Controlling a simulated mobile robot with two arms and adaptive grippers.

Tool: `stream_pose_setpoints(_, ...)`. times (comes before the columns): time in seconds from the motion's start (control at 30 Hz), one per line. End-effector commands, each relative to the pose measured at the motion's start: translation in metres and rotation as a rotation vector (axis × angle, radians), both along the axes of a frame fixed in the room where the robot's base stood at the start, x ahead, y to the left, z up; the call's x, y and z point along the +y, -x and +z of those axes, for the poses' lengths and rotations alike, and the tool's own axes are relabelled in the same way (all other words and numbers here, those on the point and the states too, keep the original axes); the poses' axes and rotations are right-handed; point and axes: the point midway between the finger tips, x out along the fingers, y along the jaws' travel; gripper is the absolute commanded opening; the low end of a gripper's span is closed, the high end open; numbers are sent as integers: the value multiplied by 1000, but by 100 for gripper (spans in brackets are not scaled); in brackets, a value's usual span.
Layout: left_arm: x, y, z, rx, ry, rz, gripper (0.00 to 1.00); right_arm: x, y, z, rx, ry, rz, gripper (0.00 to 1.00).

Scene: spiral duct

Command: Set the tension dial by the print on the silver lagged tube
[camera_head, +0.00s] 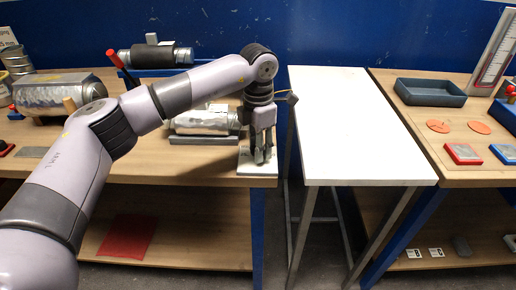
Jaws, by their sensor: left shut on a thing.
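My left gripper (264,154) points down at the right front corner of the left workbench. Its fingers are shut on what appears to be the tension dial, which they mostly hide. Under them the dial's pale base plate (246,168) lies flat on the bench. Just behind and left of the gripper, a silver lagged tube (205,121) lies on a grey stand, partly behind my arm. Any print on it is too small to read. A larger silver wrapped tube (50,95) lies at the far left. My right gripper is not in view.
A tube with a black sleeve (152,56) lies at the back. A bare white table (350,120) stands to the right across a narrow gap. The right bench holds a grey tray (430,94), orange discs and small red and blue boxes. A red cloth (121,238) lies on the lower shelf.

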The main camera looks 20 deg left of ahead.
Motion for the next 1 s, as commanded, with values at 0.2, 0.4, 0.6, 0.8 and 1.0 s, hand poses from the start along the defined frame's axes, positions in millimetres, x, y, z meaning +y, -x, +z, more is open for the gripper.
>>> stream_pose_setpoints(0.2,0,-1,0,-4,1,-151,3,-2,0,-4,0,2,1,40)
stream_pose_setpoints(0.4,0,-1,1,-4,1,-241,3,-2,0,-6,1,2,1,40)
stream_pose_setpoints(0.6,0,-1,1,-5,1,-284,3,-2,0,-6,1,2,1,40)
stream_pose_setpoints(0.8,0,-1,1,-5,1,-296,3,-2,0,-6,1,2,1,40)
stream_pose_setpoints(1.0,0,-1,2,-5,1,-295,3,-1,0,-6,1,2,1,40)
